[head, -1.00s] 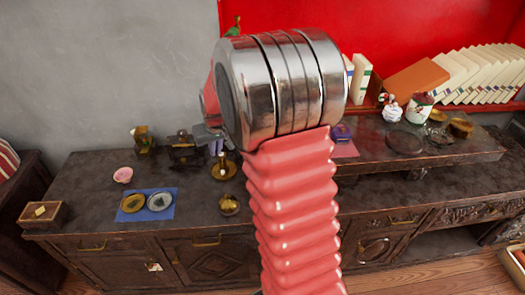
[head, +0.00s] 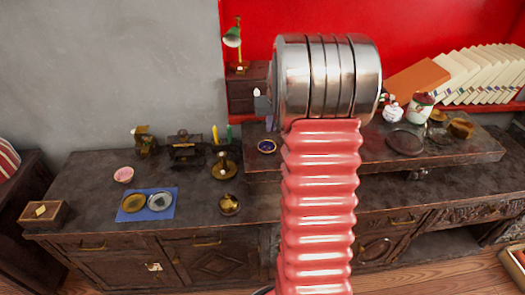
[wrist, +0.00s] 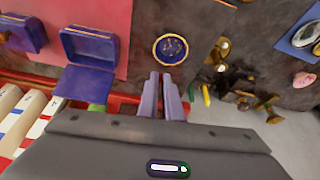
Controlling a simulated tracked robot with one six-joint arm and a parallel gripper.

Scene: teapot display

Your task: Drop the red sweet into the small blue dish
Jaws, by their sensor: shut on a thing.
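The small blue dish (head: 266,146) has a gold rim and stands on the raised shelf, left of my arm. In the wrist view the dish (wrist: 171,49) lies just beyond my fingertips, apart from them. My gripper (wrist: 165,76) is shut, its two grey fingers almost together, on something small. The red sweet itself cannot be made out; the fingers hide what they hold. In the head view my gripper is mostly hidden behind my wrist.
An open blue box (wrist: 90,45) stands on a pink mat (wrist: 100,12) beside the dish. A candle holder (head: 224,168), a brass pot (head: 229,204) and a blue mat (head: 170,213) with two plates are to the left. White books (head: 490,72) stand at right.

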